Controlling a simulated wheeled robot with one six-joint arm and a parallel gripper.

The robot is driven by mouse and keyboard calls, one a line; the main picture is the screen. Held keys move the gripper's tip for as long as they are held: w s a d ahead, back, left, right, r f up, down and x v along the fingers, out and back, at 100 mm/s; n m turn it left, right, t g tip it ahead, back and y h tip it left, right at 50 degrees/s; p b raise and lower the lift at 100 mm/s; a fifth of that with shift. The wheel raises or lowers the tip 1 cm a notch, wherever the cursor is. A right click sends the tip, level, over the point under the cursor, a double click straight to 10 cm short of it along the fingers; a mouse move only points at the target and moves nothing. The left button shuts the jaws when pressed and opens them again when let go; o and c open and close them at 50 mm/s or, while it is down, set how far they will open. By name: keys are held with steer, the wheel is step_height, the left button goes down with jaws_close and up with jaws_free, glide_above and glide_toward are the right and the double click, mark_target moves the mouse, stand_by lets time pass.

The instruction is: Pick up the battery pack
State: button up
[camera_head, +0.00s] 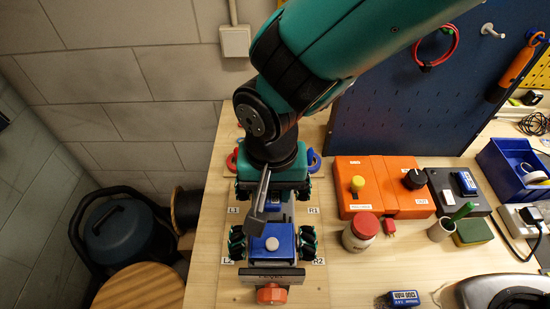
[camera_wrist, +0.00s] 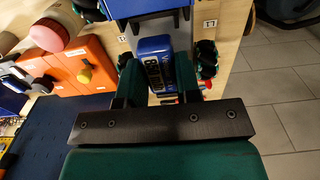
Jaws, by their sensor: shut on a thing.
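The battery pack (camera_wrist: 154,48) is a blue block with a dark, lettered face, seen in the wrist view between the two fingers. My gripper (camera_wrist: 156,78) is shut on it, one dark green finger on each side. The pack is at the small wheeled rover, whose blue front deck (camera_head: 263,257) with a white knob shows in the head view. I cannot tell whether the pack is clear of the rover. In the head view my gripper (camera_head: 268,203) is over the rover's middle, and my wrist hides most of the pack.
Orange boxes (camera_head: 372,210) and a red-lidded jar (camera_head: 359,232) stand right of the rover. A dark charger (camera_head: 438,182) holds a blue pack (camera_head: 464,182); another blue pack (camera_head: 403,298) lies at the front.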

step_height(320, 180, up, 16)
steer(key=b, duration=0.2)
step_height(320, 180, down, 11)
steer(key=p, duration=0.8)
steer(key=shift+f, duration=0.15)
steer(key=shift+f+b, duration=2.05)
steer(key=shift+f, duration=0.55)
steer(key=shift+f, duration=0.15)
steer(key=shift+f, duration=0.4)
steer(key=shift+f+b, duration=0.35)
steer(key=shift+b, duration=0.05)
